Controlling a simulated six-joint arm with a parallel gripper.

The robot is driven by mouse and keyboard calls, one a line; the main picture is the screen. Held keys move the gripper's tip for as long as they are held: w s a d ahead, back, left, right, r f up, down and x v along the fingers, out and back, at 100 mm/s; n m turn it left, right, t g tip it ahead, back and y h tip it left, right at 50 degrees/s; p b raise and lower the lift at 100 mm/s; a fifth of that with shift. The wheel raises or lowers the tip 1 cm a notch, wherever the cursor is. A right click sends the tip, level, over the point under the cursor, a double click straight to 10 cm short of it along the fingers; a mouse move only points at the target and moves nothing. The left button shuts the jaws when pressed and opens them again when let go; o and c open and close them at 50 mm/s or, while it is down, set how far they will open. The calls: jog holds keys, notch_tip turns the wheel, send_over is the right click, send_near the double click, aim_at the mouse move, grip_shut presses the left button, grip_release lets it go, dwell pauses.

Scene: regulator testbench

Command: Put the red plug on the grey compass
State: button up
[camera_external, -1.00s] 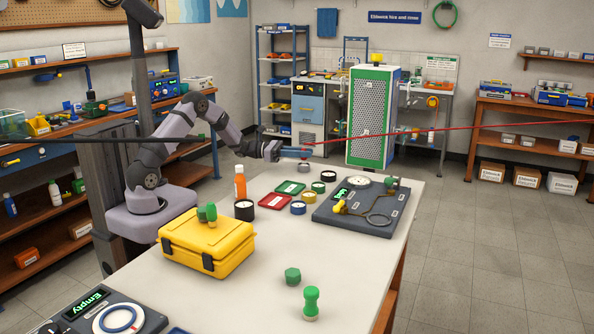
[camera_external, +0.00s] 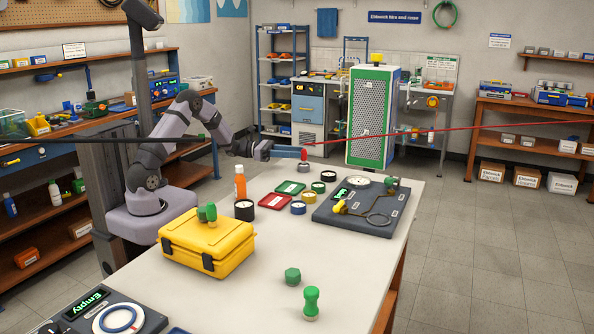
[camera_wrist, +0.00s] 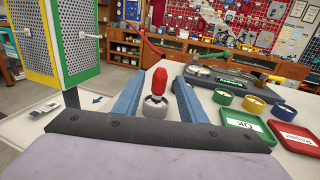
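The red plug (camera_external: 305,155) stands roughly upright on the grey compass (camera_external: 305,168) at the far end of the bench. In the wrist view the red plug (camera_wrist: 159,80) rises from the top of the grey compass (camera_wrist: 154,107), its dark lower part seated there. My gripper (camera_wrist: 158,93) is open, with one blue finger on each side of the plug and a gap to both. In the external view my gripper (camera_external: 298,152) reaches in from the left, level with the plug.
Green (camera_wrist: 222,96), yellow (camera_wrist: 252,103) and blue (camera_wrist: 279,113) round gauges stand to the right in the wrist view, near the green OK tray (camera_wrist: 248,138) and red Repair tray (camera_wrist: 290,136). A dark test panel (camera_external: 355,212) and yellow case (camera_external: 205,242) occupy the bench.

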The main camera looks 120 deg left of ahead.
jog(key=b+v, duration=0.1)
jog(key=v, duration=0.7)
jog(key=shift+s, duration=0.1)
